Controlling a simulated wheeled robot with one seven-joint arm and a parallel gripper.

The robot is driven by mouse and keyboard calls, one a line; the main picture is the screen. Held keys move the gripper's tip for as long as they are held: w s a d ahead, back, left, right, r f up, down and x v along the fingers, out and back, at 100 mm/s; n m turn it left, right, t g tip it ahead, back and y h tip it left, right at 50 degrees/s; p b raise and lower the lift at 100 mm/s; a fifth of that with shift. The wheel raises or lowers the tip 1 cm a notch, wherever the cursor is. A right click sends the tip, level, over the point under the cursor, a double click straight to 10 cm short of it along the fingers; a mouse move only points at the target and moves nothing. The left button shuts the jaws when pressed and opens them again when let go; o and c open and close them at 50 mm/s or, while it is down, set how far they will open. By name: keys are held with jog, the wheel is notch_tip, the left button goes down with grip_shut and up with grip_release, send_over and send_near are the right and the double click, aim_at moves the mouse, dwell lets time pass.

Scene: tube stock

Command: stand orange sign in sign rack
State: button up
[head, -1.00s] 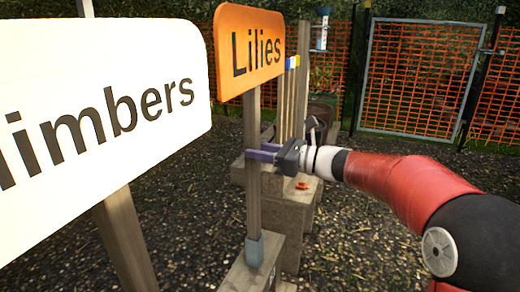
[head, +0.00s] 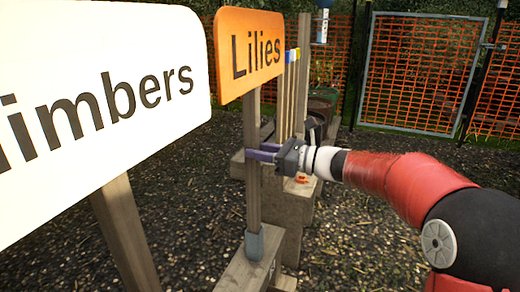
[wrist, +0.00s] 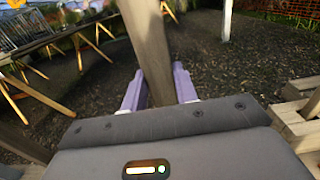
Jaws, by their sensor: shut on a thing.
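The orange sign (head: 249,50), lettered "Lilies", stands upright on a wooden post (head: 253,195) in the head view. The post's foot sits in a grey socket (head: 254,246) on a wooden beam, which looks like the sign rack (head: 240,275). My gripper (head: 262,152) is shut on the post at mid-height, its purple fingers on either side of it. In the wrist view the post (wrist: 147,50) runs between the purple fingers (wrist: 160,88). How deep the foot sits in the socket is hidden.
A white sign (head: 95,95) ending in "imbers" stands close at the left on its own post. Wooden blocks (head: 288,208) and several upright stakes are behind the orange sign. A gate (head: 418,75) and orange mesh fence close the back. Open gravel lies to the right.

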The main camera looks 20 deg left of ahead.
jog(key=o, duration=1.1)
jog(key=shift+o, duration=0.2)
jog(key=shift+f, duration=0.15)
jog(key=d+p, duration=0.1)
jog(key=d, duration=0.6)
jog(key=shift+s+d, duration=0.3)
jog(key=shift+d, duration=0.1)
